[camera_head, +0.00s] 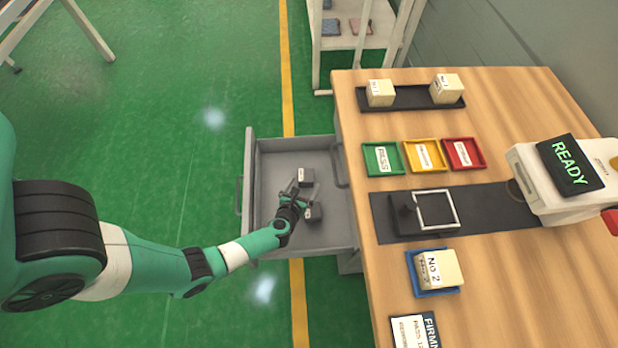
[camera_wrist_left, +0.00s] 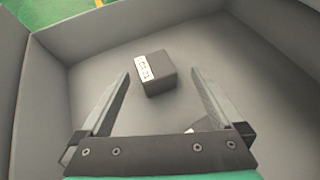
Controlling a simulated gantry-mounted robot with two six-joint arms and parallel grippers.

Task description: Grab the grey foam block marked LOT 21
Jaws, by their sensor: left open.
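A dark grey foam block (camera_wrist_left: 160,75) lies on the drawer floor in the left wrist view. Its white label seems to read LOT 21. It appears to be the farther of two blocks in the head view (camera_head: 306,183). The second dark block (camera_head: 314,214) lies nearer, beside my gripper; in the wrist view the gripper mount mostly hides it. My left gripper (camera_head: 303,190) is open and empty over the drawer. Its fingers (camera_wrist_left: 160,83) spread to either side of the first block's place in the wrist picture, apart from it. My right gripper is not in view.
The grey drawer (camera_head: 249,170) stands pulled out from the wooden table (camera_head: 520,100), its walls around the blocks. The table holds green (camera_head: 369,160), yellow (camera_head: 410,160) and red (camera_head: 452,158) trays, pale blocks and a READY device (camera_head: 570,165). Shelves (camera_head: 350,42) stand behind.

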